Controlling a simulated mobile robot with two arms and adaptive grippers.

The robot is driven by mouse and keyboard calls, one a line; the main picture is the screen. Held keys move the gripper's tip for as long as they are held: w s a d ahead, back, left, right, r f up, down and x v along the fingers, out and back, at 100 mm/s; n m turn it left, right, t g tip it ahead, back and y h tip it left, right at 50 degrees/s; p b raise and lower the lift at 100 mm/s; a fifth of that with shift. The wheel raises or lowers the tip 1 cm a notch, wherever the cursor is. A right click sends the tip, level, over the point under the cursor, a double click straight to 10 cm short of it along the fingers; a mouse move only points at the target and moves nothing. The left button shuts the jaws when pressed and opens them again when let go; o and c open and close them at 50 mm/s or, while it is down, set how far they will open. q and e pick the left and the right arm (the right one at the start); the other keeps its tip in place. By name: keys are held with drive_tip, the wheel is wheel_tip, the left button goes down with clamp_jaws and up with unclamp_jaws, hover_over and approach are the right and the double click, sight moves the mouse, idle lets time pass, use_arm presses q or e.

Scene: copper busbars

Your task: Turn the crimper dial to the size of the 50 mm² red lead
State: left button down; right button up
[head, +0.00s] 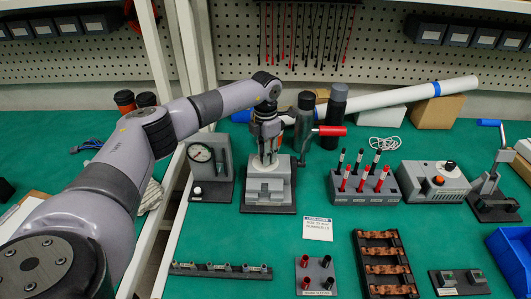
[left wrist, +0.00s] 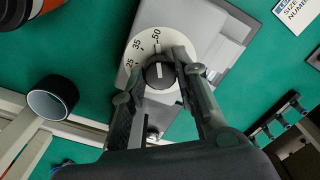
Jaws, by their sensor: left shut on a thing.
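In the left wrist view, my left gripper (left wrist: 167,76) is shut on the dark dial knob (left wrist: 158,74), one finger on each side. The white dial plate (left wrist: 178,40) shows 25, 35 and 50. The white mark on the knob points up the picture, roughly toward 50. Red and black leads stand in a grey rack (head: 365,190); their sizes cannot be read. My right gripper is not in view.
A printed card (head: 318,228) lies in front. A grey box with knobs (head: 436,182), a blue-handled press (head: 492,185) and a busbar tray (head: 385,265) are to the right.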

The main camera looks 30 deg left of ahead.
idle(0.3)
use_arm(q)
drive_tip(key=c, duration=1.2)
unclamp_jaws()
drive_tip(key=shift+c, duration=0.2)
wheel_tip(320, 180, up, 12)
drive_tip(key=shift+f, duration=0.1)
